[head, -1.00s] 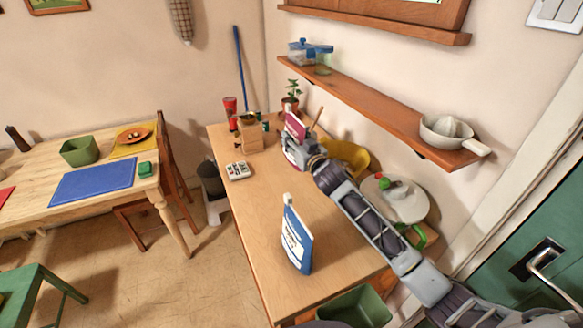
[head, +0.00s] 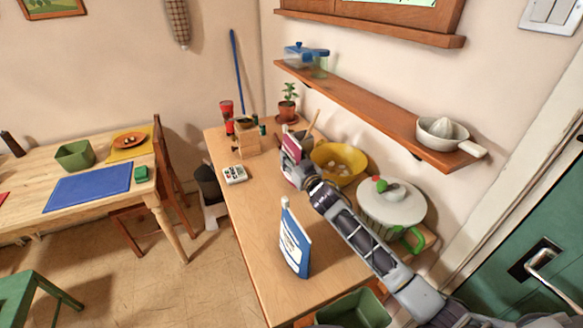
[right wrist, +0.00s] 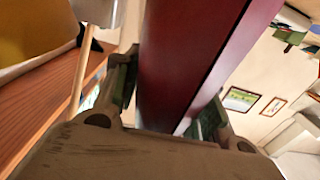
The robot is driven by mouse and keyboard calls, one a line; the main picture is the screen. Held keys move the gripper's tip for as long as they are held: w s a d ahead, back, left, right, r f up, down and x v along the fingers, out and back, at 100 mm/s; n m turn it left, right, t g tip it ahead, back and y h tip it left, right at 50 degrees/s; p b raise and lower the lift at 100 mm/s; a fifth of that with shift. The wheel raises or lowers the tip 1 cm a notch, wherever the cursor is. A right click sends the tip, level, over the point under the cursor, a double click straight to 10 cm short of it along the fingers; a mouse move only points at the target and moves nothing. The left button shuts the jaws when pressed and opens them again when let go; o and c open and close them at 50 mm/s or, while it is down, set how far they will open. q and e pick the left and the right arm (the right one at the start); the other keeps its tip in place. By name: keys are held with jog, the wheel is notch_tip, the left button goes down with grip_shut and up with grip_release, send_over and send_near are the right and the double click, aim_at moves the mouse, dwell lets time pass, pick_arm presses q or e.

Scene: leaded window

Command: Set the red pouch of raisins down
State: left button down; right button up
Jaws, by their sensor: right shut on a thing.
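The red pouch of raisins (head: 291,146) stands roughly upright in my right gripper (head: 290,168), over the far part of the wooden counter (head: 262,205). In the right wrist view the dark red pouch (right wrist: 190,50) fills the space between the two fingers of the gripper (right wrist: 165,105). The gripper is shut on it. The gripper and arm hide the pouch's lower end in the head view, so I cannot tell whether it touches the counter. My left gripper is not in view.
A yellow bowl (head: 352,158) and a white pot (head: 405,208) are right of the gripper. A shelf (head: 385,115) overhangs. The counter's left middle is clear.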

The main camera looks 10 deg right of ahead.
jog(key=shift+r, duration=0.1)
jog(key=shift+f, duration=1.9)
jog(key=shift+f, duration=0.15)
jog(key=o, duration=1.2)
jog(key=shift+v, duration=2.8)
jog(key=shift+b+v, duration=0.5)
jog(key=shift+v, duration=2.75)
jog(key=shift+c, duration=0.2)
